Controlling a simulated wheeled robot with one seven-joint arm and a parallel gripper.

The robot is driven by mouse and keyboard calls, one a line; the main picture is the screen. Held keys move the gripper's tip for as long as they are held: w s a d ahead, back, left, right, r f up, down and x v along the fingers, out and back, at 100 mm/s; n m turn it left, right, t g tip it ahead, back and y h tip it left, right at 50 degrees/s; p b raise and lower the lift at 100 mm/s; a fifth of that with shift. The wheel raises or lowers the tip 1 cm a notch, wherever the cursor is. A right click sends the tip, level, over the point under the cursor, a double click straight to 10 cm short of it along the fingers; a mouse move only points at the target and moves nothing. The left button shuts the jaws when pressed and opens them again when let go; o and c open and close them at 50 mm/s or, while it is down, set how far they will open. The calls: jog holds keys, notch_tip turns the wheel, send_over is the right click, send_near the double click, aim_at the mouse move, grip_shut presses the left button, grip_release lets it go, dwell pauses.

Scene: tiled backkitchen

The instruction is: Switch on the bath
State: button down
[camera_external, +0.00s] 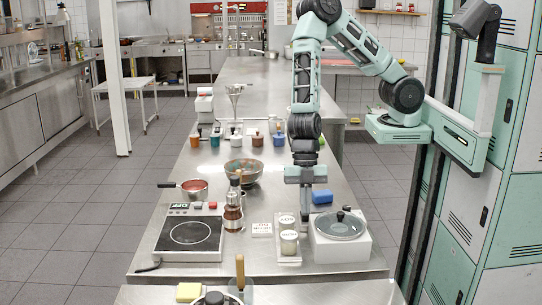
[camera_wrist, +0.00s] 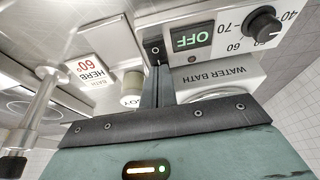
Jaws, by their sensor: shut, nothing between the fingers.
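The water bath (camera_external: 355,252) is a white box with a round glass lid (camera_external: 341,226), at the front right of the steel table. In the wrist view its white panel (camera_wrist: 222,36) shows a green OFF on a dark display (camera_wrist: 192,39). A black dial (camera_wrist: 263,26) with temperature numbers sits beside it, and a WATER BATH label (camera_wrist: 213,77) shows. My gripper (camera_external: 305,212) points down just behind and left of the bath. Its fingers (camera_wrist: 158,80) are shut and empty, close to the panel's end by a small dark part (camera_wrist: 155,50). I cannot tell whether they touch it.
Two lidded jars (camera_external: 288,242) stand just left of the bath, beside a sign card (camera_external: 262,229). A blue block (camera_external: 322,196) lies behind the bath.

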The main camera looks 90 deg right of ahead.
jog(key=shift+a+f+h+b, duration=0.4)
jog(key=shift+f+b, duration=0.1)
jog(key=shift+b, duration=0.1)
jog(key=shift+d+r, duration=0.2)
jog(key=shift+d+p, duration=0.15)
jog(key=shift+p, duration=0.15)
